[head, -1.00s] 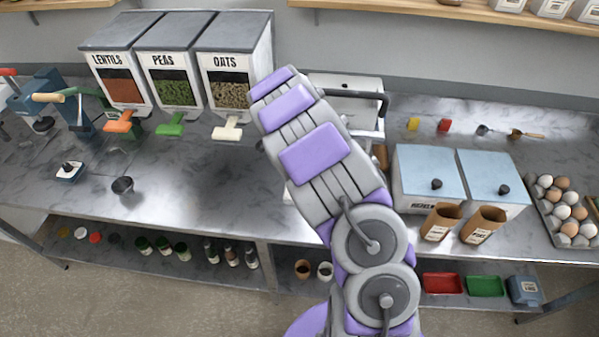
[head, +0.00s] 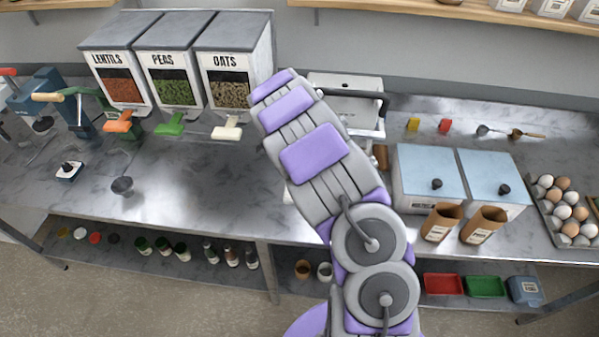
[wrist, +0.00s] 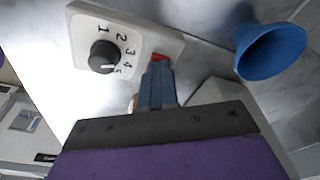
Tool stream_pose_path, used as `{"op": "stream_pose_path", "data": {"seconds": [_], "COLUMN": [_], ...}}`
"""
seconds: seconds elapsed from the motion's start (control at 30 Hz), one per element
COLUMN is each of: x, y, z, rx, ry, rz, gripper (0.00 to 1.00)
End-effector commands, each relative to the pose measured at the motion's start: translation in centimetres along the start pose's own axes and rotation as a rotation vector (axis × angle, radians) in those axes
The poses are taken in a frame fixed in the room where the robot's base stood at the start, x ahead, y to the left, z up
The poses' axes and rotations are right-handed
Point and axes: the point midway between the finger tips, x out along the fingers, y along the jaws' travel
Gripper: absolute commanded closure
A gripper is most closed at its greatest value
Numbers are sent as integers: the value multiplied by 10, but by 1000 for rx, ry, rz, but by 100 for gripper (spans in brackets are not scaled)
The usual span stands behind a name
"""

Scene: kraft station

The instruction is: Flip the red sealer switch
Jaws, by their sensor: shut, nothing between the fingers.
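In the wrist view a white panel (wrist: 85,22) carries a black dial (wrist: 103,56) with numbers around it. A red switch (wrist: 160,57) sits on the same panel, to the right of the dial. My gripper (wrist: 159,68) is shut and empty, with its fingertips right at the red switch. The fingertips partly cover the switch; I cannot tell if they touch it or which way it is set. In the head view a white machine with a black handle (head: 372,96) stands behind my arm. My gripper and the switch are hidden there.
A blue funnel-shaped thing (wrist: 270,50) is close to the right of my fingers. Lentils, peas and oats dispensers (head: 165,95) stand left of my arm. Two blue-lidded boxes (head: 430,172) and an egg tray (head: 546,222) are at the right. The counter (head: 200,180) left of my arm is mostly clear.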

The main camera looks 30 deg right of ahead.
Motion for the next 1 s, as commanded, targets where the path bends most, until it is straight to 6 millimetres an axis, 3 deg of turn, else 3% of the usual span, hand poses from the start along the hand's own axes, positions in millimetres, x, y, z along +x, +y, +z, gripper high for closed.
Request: {"op": "stream_pose_path", "data": {"seconds": [0.27,1.0], "x": [-5,-58], "y": [0,0], "z": [-1,-9], "rx": [0,0], "ry": [0,0], "rz": [0,-2], "gripper": [100,100]}}
